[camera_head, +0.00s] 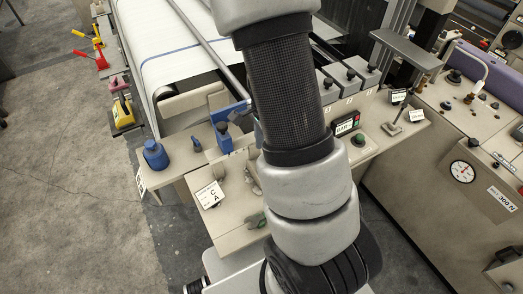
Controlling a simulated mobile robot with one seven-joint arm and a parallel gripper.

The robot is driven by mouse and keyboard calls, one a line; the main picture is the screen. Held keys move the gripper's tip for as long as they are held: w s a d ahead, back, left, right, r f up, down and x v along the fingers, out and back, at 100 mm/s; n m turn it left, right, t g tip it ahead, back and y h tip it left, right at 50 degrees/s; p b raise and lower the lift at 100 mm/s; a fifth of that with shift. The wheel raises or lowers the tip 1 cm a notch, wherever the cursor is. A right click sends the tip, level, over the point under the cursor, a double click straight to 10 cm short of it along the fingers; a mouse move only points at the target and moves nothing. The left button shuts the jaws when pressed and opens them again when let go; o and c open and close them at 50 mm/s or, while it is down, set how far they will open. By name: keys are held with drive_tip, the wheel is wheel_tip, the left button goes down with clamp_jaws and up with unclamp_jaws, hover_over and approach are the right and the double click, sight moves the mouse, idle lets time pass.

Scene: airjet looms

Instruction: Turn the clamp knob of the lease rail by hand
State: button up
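A blue bracket (238,110) stands at the near end of a long grey rail (205,45) beside the white cloth. A small dark knob (222,127) sits on a blue block just below it; this may be the clamp knob, but no label on it can be read. My arm crosses the middle of the view from top to bottom, to the right of the knob, and hides part of the machine top. My gripper cannot be made out in this view.
A blue round-topped part (155,155) stands at the left corner. A card marked C and A (210,194) lies on the beige top. Grey blocks with black knobs (349,76), a small display (346,124) and a gauge (464,172) are right. Concrete floor (70,200) is clear at left.

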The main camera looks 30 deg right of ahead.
drive_tip(key=shift+f+b, duration=0.95)
drive_tip(key=shift+f, duration=2.6)
drive_tip(key=c, duration=0.8)
